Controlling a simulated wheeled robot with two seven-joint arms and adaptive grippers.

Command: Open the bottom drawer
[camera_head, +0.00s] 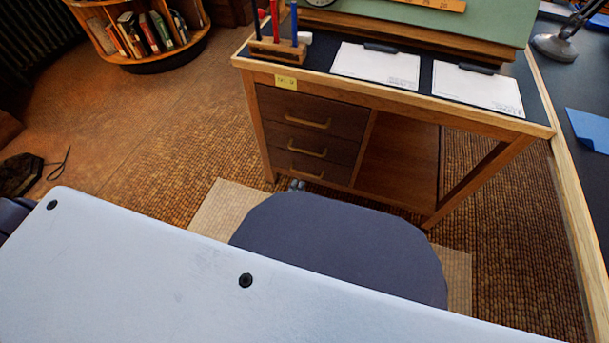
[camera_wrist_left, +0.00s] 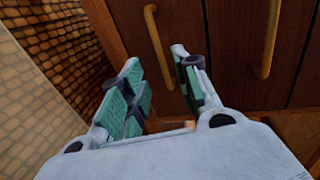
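The desk's drawer stack has three brown drawers with brass bar handles, and all look shut. The bottom drawer (camera_head: 335,174) is the lowest, with its handle (camera_head: 306,174) in front. My left gripper (camera_head: 297,185) is small in the head view, just below and in front of that drawer; my own parts hide most of it. In the left wrist view its green-padded fingers (camera_wrist_left: 157,66) are apart and empty. The bottom drawer's handle (camera_wrist_left: 153,40) is just beyond the gap between them. I cannot tell if they touch it. My right gripper is not in view.
The middle drawer's handle (camera_wrist_left: 270,40) is to the right in the wrist view. An open shelf space (camera_head: 398,165) lies right of the drawers. Clipboards (camera_head: 375,67) and a pen holder (camera_head: 278,50) sit on the desk. A round bookcase (camera_head: 150,60) stands back left.

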